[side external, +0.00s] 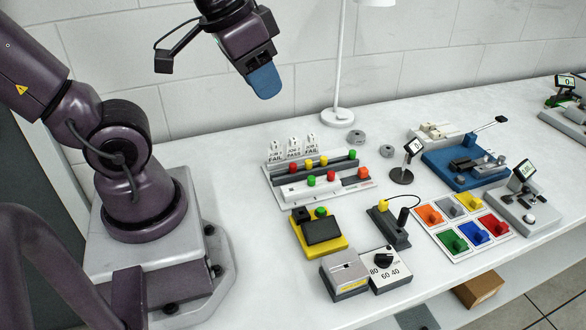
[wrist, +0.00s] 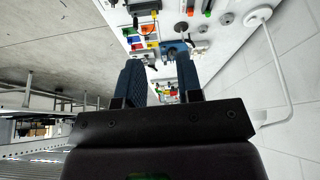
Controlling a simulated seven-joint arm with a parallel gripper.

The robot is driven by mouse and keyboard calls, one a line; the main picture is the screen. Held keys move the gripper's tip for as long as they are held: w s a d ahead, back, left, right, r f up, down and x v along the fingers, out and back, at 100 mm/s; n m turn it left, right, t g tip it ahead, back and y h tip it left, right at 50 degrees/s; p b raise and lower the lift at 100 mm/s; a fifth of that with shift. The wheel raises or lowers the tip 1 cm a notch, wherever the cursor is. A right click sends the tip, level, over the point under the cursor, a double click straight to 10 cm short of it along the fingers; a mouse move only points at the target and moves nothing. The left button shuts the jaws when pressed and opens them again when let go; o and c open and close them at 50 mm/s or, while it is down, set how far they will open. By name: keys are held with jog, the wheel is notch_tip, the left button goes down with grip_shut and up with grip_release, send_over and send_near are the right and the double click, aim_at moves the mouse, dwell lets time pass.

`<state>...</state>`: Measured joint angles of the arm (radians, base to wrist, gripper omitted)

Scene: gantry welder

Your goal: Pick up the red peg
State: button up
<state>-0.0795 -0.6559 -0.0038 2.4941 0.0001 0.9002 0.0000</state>
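A board of coloured squares with small coloured blocks (side external: 440,250) lies on the right half of the bench. Its red block (side external: 503,228) sits on the red square at the board's right end. Small red caps (side external: 331,176) also show on the white rack; which of these red things is the peg I cannot tell.
A white rack with FAIL and PASS tags (side external: 300,190), a yellow box (side external: 318,231), a dial box (side external: 388,265) and a blue fixture (side external: 455,170) crowd the bench. A lamp (side external: 338,116) stands at the back. Bare bench lies left of the rack.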

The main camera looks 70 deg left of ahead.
jog(key=w+a+f+n+g, duration=0.1)
jog(key=w+a+f+g, duration=0.1)
jog(key=a+f, duration=0.15)
jog(key=m+g, duration=0.3)
jog(key=m, duration=1.4)
send_over(293, 164)
notch_tip(293, 164, down, 14)
jog(key=f, duration=0.7)
jog(key=shift+s+d+f, duration=0.15)
jog(key=shift+d, duration=0.05)
jog(key=shift+a+f, duration=0.1)
jog(key=shift+f, duration=2.8)
grip_shut()
